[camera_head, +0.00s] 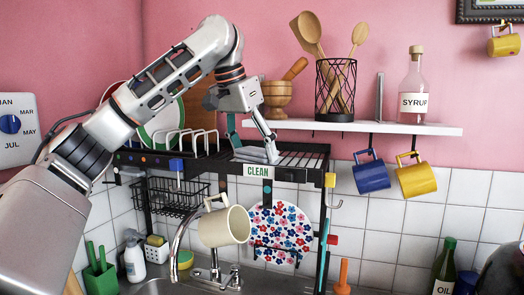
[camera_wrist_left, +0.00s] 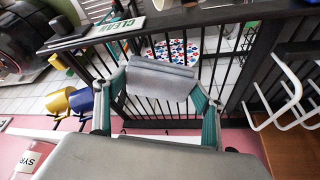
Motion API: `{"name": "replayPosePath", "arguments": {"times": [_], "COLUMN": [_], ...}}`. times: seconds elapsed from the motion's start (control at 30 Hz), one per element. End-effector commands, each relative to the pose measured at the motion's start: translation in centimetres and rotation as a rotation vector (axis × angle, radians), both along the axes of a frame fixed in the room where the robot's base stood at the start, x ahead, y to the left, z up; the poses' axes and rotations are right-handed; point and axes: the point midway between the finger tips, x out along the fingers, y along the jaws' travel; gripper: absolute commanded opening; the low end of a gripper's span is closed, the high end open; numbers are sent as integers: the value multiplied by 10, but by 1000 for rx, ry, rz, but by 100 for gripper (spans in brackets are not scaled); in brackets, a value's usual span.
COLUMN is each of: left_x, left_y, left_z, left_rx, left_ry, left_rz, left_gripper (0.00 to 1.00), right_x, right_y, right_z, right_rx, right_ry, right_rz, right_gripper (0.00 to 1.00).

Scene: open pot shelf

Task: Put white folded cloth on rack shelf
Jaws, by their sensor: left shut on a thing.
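A white folded cloth (camera_wrist_left: 160,84), greyish in this light, is between the two teal-padded fingers of my left gripper (camera_wrist_left: 160,92) in the left wrist view. The gripper is shut on it, and rack bars show beyond it. In the head view my left gripper (camera_head: 251,140) points down over the middle of the black rack shelf (camera_head: 303,151), behind the CLEAN sign (camera_head: 258,171). My right gripper is not in view.
A white plate holder (camera_head: 197,142) stands left of my gripper on the rack. The right part of the rack shelf is bare. A white wall shelf (camera_head: 410,128) with a mortar, utensil holder and syrup bottle (camera_head: 412,86) is close behind. A cream mug (camera_head: 224,227) hangs below.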

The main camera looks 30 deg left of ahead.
Motion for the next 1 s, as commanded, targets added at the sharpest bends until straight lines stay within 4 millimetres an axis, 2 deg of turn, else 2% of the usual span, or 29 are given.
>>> {"name": "replayPosePath", "arguments": {"times": [0.37,0.4,0.47,0.83,1.0], "left_x": [-1,-1,-1,-1,-6], "left_y": [2,2,1,1,2], "left_z": [-4,-4,-4,-2,12], "left_rx": [0,1,0,0,1], "left_ry": [-1,-1,-1,-1,-4], "left_rz": [1,2,1,1,2], "left_gripper": [49,71,85,85,85], "right_x": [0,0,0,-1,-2], "right_y": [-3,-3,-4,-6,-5], "right_z": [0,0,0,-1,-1], "right_rx": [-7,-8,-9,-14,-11], "right_ry": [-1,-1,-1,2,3], "right_rz": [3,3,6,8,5], "right_gripper": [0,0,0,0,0]}}
